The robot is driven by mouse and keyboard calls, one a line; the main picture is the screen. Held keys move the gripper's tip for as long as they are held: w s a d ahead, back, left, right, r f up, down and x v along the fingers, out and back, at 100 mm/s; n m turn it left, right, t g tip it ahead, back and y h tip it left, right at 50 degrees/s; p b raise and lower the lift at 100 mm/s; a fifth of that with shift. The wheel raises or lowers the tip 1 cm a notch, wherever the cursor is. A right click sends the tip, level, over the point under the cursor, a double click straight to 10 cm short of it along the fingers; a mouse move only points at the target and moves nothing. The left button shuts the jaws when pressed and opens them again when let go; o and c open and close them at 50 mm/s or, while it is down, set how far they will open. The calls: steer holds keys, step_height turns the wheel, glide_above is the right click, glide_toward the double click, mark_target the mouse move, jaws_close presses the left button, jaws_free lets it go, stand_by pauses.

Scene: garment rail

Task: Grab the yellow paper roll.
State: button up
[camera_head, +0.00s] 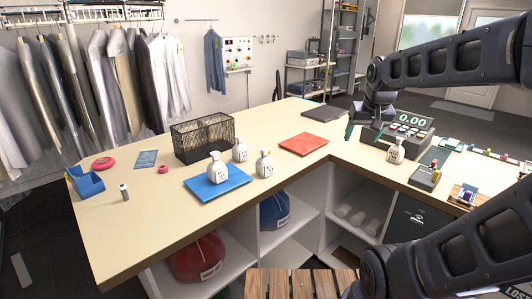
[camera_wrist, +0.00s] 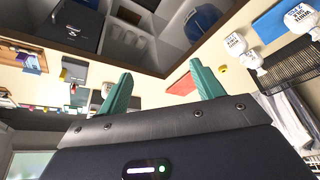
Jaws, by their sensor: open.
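A small round yellow thing (camera_wrist: 222,69) lies on the counter in the wrist view, between the red mat and the white bottles. It looks like the yellow paper roll but is too small to be certain. I cannot make it out in the head view. My gripper (camera_head: 364,130) hangs above the counter beside the cash register in the head view. In the wrist view my gripper (camera_wrist: 160,70) shows its two green fingers wide apart, with nothing between them. The yellow thing is to the right of the fingers there, apart from them.
The counter (camera_head: 120,228) also carries a red mat (camera_head: 303,143), a blue mat (camera_head: 217,184), white bottles (camera_head: 265,164), a wire basket (camera_head: 203,137), a pink roll (camera_head: 163,169) and a cash register (camera_head: 397,142). The left front of the counter is mostly clear.

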steer(key=w+a+f, duration=0.1)
steer(key=w+a, duration=0.4)
steer(key=w, duration=0.8)
steer(key=w+a+f, duration=0.2)
steer(key=w+a, duration=0.4)
steer(key=w, duration=0.6)
steer(key=w+a+f, duration=0.6)
steer(key=f, duration=0.1)
steer(key=w+a+f, duration=1.3)
steer(key=w+f, duration=0.1)
steer(key=f, duration=0.1)
steer(key=shift+w+a, duration=0.15)
steer(key=shift+a, duration=0.2)
steer(key=shift+w+d+x, duration=0.1)
steer(key=shift+d+x, duration=0.1)
steer(key=shift+x, duration=1.05)
steer(key=shift+w+d+x, duration=0.1)
steer(key=shift+d+x, duration=0.15)
steer(key=shift+x, duration=1)
steer(key=shift+c, duration=0.2)
steer(key=c, duration=1)
